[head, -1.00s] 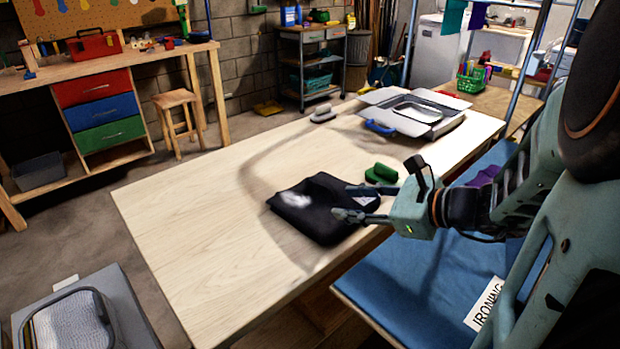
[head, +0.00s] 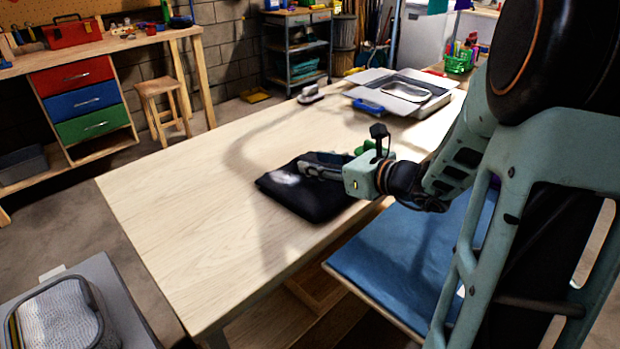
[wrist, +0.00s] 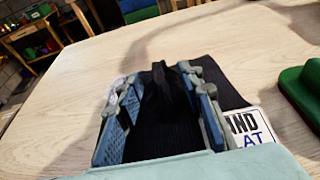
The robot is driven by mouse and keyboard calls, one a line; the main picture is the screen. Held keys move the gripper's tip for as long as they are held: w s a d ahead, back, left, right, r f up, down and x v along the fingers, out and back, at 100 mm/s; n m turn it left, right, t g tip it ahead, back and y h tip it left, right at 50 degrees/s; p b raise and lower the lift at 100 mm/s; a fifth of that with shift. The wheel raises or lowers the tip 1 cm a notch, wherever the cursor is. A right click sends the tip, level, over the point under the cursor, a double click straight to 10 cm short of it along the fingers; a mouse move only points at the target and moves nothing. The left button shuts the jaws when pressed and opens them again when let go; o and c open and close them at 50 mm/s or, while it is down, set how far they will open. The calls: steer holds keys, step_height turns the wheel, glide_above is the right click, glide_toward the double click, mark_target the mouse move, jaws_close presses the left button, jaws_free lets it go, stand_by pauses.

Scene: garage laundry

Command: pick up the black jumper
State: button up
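The black jumper (head: 308,203) lies folded on the pale wooden table near its front right edge, with a whitish patch on its left part. It also shows in the wrist view (wrist: 160,135), where dark fabric rises in a ridge between the fingers. My gripper (head: 302,163) is low over the jumper. In the wrist view my gripper's fingers (wrist: 160,85) stand apart on either side of the ridge, with a clear gap between the pads. I cannot tell whether the fingertips press on the cloth. A white lettered label (wrist: 248,127) shows beside the right finger.
A green brush-like object (wrist: 302,90) lies right of the jumper. A blue ironing surface (head: 410,255) adjoins the table (head: 190,200). An open grey case (head: 400,95) and an iron (head: 310,95) stand at the far end. The table's left part is clear.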

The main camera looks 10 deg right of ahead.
steer(key=x, duration=0.3)
steer(key=shift+s, duration=0.1)
jaws_close()
steer(key=shift+r, duration=0.1)
